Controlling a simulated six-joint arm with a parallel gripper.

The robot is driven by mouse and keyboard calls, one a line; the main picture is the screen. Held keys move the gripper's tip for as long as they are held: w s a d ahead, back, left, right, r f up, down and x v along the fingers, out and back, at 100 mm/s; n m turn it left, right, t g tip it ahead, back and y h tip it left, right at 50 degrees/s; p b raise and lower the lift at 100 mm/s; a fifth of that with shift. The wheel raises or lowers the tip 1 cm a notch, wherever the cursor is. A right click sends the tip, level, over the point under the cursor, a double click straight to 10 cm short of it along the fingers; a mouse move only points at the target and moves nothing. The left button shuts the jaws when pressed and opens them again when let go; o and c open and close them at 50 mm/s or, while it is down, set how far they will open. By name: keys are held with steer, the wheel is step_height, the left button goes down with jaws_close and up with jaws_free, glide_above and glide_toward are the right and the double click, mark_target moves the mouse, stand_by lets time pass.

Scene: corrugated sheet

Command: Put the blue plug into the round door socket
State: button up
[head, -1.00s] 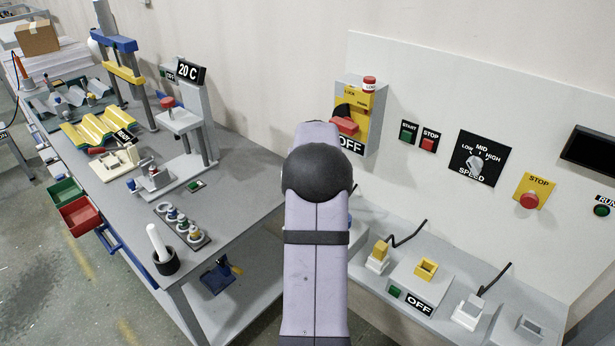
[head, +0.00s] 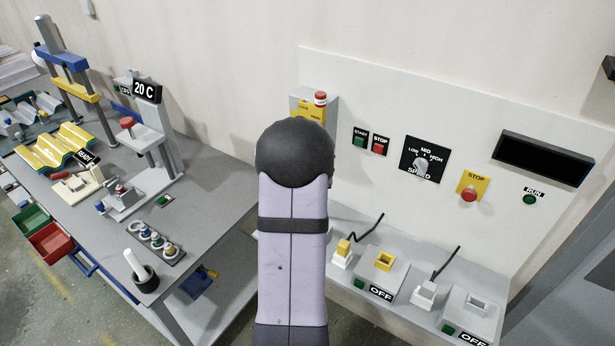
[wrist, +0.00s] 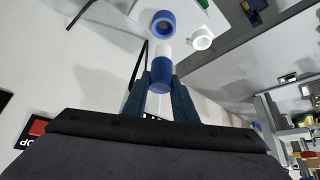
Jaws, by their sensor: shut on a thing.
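In the wrist view my gripper (wrist: 160,80) is shut on the blue plug (wrist: 160,86), a short cylinder with a blue body and a white far end. The white end points away from my fingers toward a round blue ring socket (wrist: 163,16). The plug looks apart from the ring, though its white tip comes close to the ring's lower edge in the picture. A round white ring (wrist: 201,39) sits to the right of the blue one. In the head view my arm hides the gripper, the plug and the round socket.
In the head view a yellow plug (head: 343,248) and yellow square socket (head: 385,261) stand on the shelf, with a white plug (head: 425,291) and grey box (head: 470,313) farther right. Black cables rise there. The worktable (head: 219,211) is at left.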

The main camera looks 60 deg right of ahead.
steer(key=shift+d+r+n+t+y, duration=0.1)
steer(key=shift+d+n+t+y, duration=0.4)
steer(key=shift+n, duration=0.6)
steer(key=shift+b, duration=0.45)
step_height(320, 180, down, 6)
steer(key=b, duration=0.6)
steer(key=shift+r, duration=0.1)
stand_by(0.4)
steer(key=shift+b, duration=0.75)
stand_by(1.4)
steer(key=shift+f+b, duration=2.05)
steer(key=shift+b, duration=0.25)
steer(key=o, duration=1.1)
steer(key=shift+o, duration=0.2)
